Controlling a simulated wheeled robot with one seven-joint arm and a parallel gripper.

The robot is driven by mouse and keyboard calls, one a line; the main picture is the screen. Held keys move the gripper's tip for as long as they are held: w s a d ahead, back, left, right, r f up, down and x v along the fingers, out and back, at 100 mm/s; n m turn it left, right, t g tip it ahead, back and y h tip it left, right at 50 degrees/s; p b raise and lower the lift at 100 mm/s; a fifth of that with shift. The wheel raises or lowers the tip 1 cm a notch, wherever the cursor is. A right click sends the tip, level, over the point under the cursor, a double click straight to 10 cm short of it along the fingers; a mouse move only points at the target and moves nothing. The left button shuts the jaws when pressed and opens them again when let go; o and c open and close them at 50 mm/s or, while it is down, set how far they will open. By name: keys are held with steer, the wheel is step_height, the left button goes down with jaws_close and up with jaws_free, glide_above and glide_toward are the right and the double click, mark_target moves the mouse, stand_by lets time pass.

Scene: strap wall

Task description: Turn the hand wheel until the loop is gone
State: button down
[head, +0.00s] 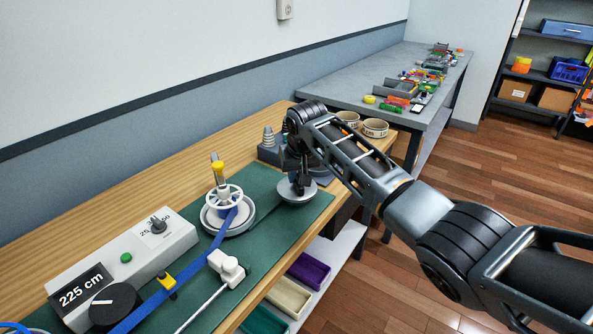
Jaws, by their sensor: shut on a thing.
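The hand wheel (224,197), white and spoked with a yellow upright handle (218,168), sits on a round grey base on the green mat. A blue strap (190,265) runs from the lower left up to the wheel's right side and looks straight; I see no clear slack loop in it. My gripper (301,186) is to the right of the wheel, apart from it, pointing down. It is shut on the top of a grey round disc (296,194) at the mat's right side. The exact grip is small and partly hidden by my arm.
A grey control box (185,236) with a "225 cm" display (82,290), dial and green button stands at the left. A white clamp (226,266) and rod lie at the front. Stepped grey weights (269,147) and two round tins (375,127) stand behind my gripper.

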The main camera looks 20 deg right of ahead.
steer(key=shift+r, duration=0.1)
stand_by(0.4)
steer(key=c, duration=1.1)
jaws_free()
steer(key=shift+v, duration=3.85)
